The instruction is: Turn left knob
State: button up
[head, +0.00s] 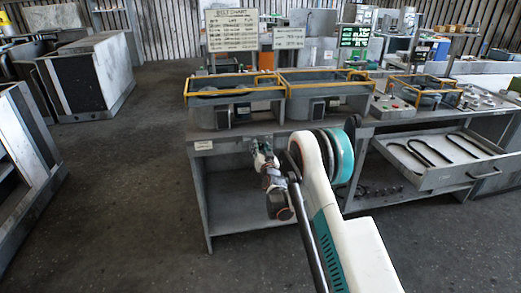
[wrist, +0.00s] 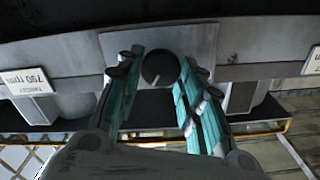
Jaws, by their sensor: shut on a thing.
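The knob (wrist: 160,70) is a round dark grey dial with a pale pointer line, set on a grey plate in the wrist view. My gripper (wrist: 160,64) has its teal-and-grey fingers on either side of it and is shut on it. In the head view my gripper (head: 258,146) reaches the front of the bench (head: 204,190) below the left yellow-railed housing (head: 235,112). The knob is hidden there behind my gripper and arm.
A label reading 790 rpm (wrist: 35,82) is left of the plate in the wrist view. An open drawer (head: 440,178) with dark curved rods sticks out on the right. Grey cabinets (head: 90,75) stand at left. The floor (head: 120,190) left of the bench is clear.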

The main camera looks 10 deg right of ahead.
jog(key=m, duration=0.5)
jog(key=shift+d, duration=0.1)
dwell(0.4)
jog(key=o, duration=1.1)
jog(key=shift+c, duration=0.2)
jog(key=shift+s, duration=0.15)
jog(key=s, duration=1.1)
jog(key=shift+s, duration=0.4)
